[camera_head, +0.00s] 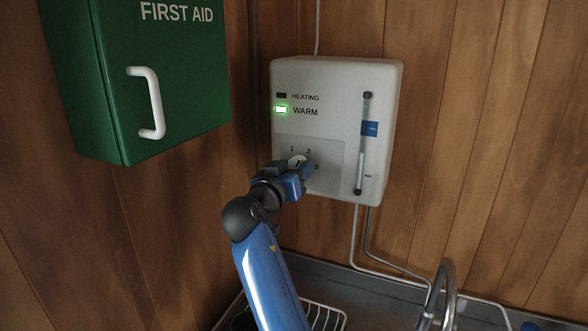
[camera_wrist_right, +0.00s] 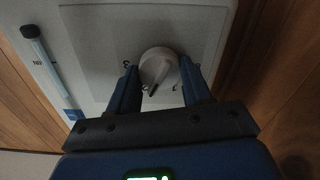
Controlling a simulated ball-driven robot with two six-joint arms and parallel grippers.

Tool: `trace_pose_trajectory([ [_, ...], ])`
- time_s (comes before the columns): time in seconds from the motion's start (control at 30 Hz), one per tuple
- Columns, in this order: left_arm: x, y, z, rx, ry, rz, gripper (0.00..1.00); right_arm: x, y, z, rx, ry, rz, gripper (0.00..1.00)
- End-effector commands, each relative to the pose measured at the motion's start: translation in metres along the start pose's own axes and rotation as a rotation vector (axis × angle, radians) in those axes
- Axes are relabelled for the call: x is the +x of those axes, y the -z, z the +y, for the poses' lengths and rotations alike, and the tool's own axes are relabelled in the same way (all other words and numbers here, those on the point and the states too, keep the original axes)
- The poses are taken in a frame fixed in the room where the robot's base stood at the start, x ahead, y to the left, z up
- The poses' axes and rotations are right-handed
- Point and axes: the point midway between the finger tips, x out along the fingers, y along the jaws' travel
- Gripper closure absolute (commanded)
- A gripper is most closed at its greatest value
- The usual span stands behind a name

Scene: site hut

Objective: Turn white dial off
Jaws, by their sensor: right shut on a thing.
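The white dial (camera_head: 298,160) sits on the grey panel of a white water heater (camera_head: 333,78) on the wall. The numerals 1, 2 and 3 show around it. My right gripper (camera_head: 290,172) is at the dial, with its blue fingers on either side of it. In the right wrist view, the dial (camera_wrist_right: 157,66) shows between the two fingers, and my right gripper (camera_wrist_right: 160,84) is shut on it. A dark mark shows on its lower edge there; which setting it points to I cannot tell. My left gripper is out of view.
The WARM light (camera_head: 281,109) glows green and the HEATING light (camera_head: 281,95) is dark. A green first aid cabinet (camera_head: 95,80) hangs at the left. A tap (camera_head: 440,290) and a wire rack (camera_head: 325,314) are below.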

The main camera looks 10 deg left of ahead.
Motion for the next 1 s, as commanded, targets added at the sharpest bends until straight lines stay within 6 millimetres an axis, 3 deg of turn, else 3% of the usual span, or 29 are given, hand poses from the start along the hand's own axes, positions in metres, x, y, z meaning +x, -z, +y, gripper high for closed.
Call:
trace_pose_trajectory([
  [0.47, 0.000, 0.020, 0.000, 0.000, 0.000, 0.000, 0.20, 0.000, 0.002, 0.000, -0.409, 0.000, 0.000, 0.82],
  [1.0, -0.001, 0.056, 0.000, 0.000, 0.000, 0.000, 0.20, 0.000, 0.003, -0.001, -0.923, 0.000, 0.000, 0.82],
])
